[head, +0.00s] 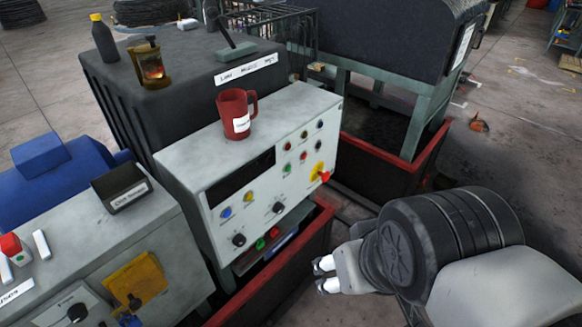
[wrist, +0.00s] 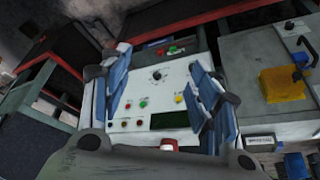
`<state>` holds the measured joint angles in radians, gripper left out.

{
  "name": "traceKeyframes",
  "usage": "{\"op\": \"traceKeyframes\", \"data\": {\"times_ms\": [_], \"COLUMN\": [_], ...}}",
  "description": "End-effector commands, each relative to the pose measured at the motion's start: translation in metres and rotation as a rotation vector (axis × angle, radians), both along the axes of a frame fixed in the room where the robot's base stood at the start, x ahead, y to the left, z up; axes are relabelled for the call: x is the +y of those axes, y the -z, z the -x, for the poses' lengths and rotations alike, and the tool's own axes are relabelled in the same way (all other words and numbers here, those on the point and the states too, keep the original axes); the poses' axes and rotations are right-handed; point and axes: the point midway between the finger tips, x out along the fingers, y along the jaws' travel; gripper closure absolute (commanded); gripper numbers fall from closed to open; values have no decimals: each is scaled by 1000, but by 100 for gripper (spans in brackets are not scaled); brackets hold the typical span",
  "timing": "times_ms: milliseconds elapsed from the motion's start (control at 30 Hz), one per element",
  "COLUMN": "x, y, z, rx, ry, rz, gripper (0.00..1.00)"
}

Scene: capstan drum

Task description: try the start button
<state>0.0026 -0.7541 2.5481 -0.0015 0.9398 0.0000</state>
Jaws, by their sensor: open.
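A grey control panel (head: 262,163) carries several buttons, knobs and a dark display. One small green button (head: 286,168) sits among red ones on its face; in the wrist view a green button (wrist: 144,103) shows near the left finger. A larger green block (head: 261,244) and a red block (head: 274,232) sit below the panel, side by side. I cannot read which is marked start. My gripper (head: 325,275) is open and empty, to the right of and apart from the panel. In the wrist view its blue-padded fingers (wrist: 163,95) frame the panel.
A red mug (head: 236,113) stands on the panel's top. Red-edged trays (head: 318,229) lie below. A second cabinet (head: 100,235) with a yellow plate stands left. Open floor lies at right.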

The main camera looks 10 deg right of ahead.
Motion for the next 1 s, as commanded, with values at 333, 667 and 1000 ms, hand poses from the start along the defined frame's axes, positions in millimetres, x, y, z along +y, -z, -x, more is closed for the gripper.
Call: {"op": "traceKeyframes", "data": {"times_ms": [333,667,1000], "x": [0,0,0], "y": [0,0,0], "z": [0,0,0], "rx": [0,0,0], "ry": [0,0,0], "rz": [0,0,0], "gripper": [44,58,80]}}
